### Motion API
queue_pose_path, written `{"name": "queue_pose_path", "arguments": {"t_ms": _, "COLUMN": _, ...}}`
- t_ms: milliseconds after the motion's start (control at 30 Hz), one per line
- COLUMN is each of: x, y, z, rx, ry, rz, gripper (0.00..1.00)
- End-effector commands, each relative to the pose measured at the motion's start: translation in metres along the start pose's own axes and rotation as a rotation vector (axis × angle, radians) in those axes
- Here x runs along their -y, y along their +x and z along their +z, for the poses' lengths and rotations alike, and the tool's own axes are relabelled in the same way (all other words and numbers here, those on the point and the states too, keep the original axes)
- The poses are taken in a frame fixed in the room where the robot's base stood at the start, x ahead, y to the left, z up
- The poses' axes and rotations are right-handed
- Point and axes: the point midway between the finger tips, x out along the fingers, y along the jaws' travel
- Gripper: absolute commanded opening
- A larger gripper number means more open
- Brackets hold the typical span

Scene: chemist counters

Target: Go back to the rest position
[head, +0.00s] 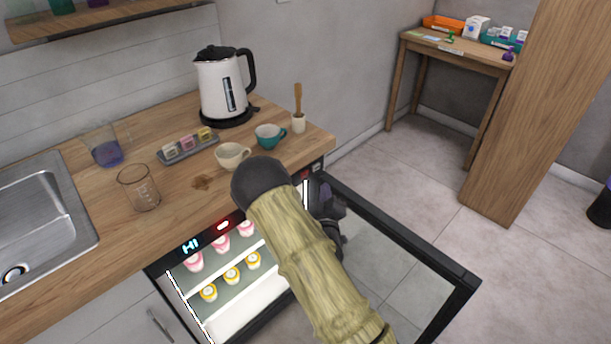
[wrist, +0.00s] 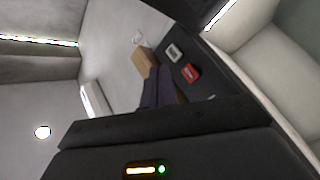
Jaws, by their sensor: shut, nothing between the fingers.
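My arm reaches up from the bottom of the head view, in front of the small glass-door fridge (head: 245,298). My gripper (head: 328,203) is partly hidden behind the arm, close to the counter's front edge and the fridge's top right corner. In the wrist view its dark purplish fingers (wrist: 158,88) are together, with nothing held between them. They show beside a dark panel with a red switch and a grey switch.
The fridge's glass door (head: 405,255) stands open to the right. On the counter (head: 95,240) are a kettle (head: 222,88), beaker (head: 140,190), cream cup (head: 232,156), teal cup (head: 270,136) and mortar (head: 298,123). A brown stain marks the counter.

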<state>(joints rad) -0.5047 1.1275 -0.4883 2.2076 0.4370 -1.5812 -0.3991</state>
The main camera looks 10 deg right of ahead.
Motion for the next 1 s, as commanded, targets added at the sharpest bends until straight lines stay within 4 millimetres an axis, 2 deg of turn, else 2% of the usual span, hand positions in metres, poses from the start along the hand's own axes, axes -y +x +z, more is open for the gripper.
{"name": "queue_pose_path", "arguments": {"t_ms": 467, "x": -0.003, "y": 0.001, "z": 0.002, "rx": 0.027, "ry": 0.021, "rz": -0.007, "gripper": 0.0}}
{"name": "queue_pose_path", "arguments": {"t_ms": 633, "x": -0.013, "y": 0.001, "z": 0.012, "rx": 0.169, "ry": 0.133, "rz": -0.056, "gripper": 0.0}}
{"name": "queue_pose_path", "arguments": {"t_ms": 767, "x": -0.02, "y": -0.008, "z": 0.02, "rx": 0.33, "ry": 0.261, "rz": -0.129, "gripper": 0.0}}
{"name": "queue_pose_path", "arguments": {"t_ms": 1000, "x": -0.03, "y": -0.044, "z": 0.017, "rx": 0.593, "ry": 0.471, "rz": -0.291, "gripper": 0.0}}
